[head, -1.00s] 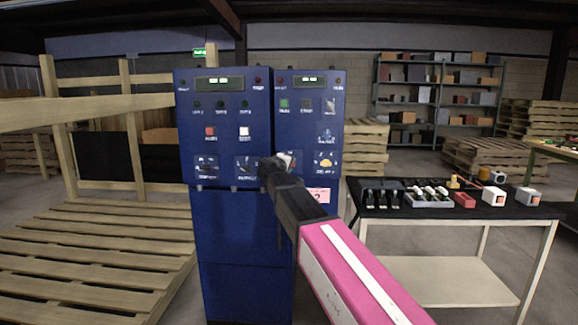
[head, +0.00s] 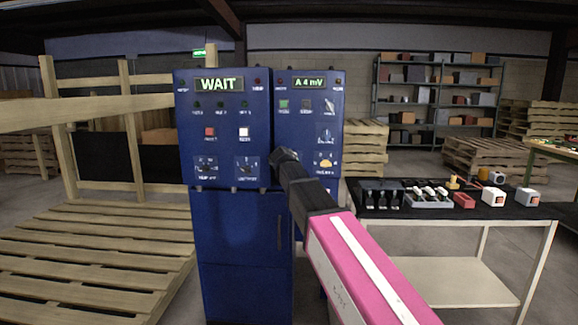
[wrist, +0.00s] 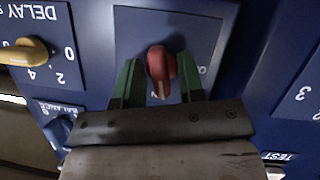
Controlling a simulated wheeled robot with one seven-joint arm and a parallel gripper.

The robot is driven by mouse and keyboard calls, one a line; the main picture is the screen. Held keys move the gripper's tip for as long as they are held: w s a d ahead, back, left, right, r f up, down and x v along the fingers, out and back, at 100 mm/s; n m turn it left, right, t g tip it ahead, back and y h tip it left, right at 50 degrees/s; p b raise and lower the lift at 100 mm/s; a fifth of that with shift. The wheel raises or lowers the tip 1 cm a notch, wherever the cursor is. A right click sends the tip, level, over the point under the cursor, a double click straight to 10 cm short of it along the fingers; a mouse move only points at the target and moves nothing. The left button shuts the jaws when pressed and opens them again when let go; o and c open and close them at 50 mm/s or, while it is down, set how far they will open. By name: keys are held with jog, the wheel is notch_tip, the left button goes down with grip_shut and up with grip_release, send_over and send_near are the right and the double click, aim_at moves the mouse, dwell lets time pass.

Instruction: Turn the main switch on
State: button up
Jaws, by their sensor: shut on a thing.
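The main switch (wrist: 160,62) is a red rotary handle on a grey-blue plate (wrist: 205,40), with an "O" mark beside it. In the wrist view, where the labels are upside down, the handle stands roughly upright. My gripper (head: 283,157) is shut on it, one green finger on each side. In the head view my gripper hides the switch. The blue cabinet (head: 240,235) carries two lit displays: the left display (head: 218,84) reads "WAIT" and the right display (head: 309,83) reads "A 4 mV".
A yellow delay knob (head: 323,161) sits close by on the right panel; it also shows in the wrist view (wrist: 25,50). Two black knobs (head: 206,165) are on the left panel. A black-topped table (head: 440,211) with small parts stands to the right. Wooden pallets (head: 95,250) lie left.

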jog(key=shift+m+y, duration=0.9)
jog(key=shift+m, duration=0.2)
jog(key=o, duration=0.6)
jog(key=shift+c, duration=0.2)
jog(key=v, duration=1.1)
jog(key=shift+f, duration=0.15)
